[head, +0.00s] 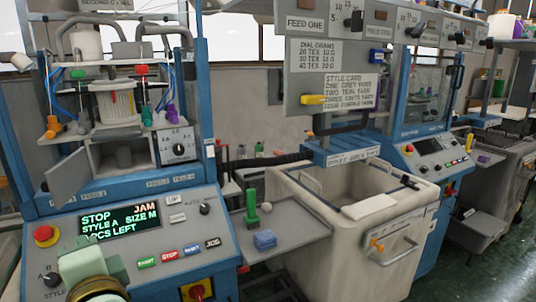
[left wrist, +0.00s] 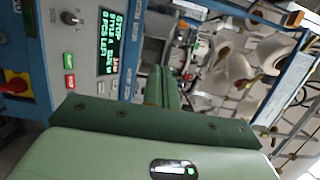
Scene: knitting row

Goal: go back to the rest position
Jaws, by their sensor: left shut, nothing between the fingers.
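My left gripper (head: 117,268) is at the bottom left of the head view, just in front of the left machine's control panel (head: 215,250). Its pale green body hides part of the panel's lower left. In the left wrist view its dark green fingers (left wrist: 165,88) are together with nothing between them. They point toward the machine and appear apart from it. My right gripper is in neither view.
The panel has a lit display (head: 120,218) reading STOP and JAM, and a red emergency button (head: 45,235). A side tray (head: 295,232) holds a green-handled tool (head: 251,205) and a blue block (head: 265,240). A large pale bin (head: 330,245) stands to the right.

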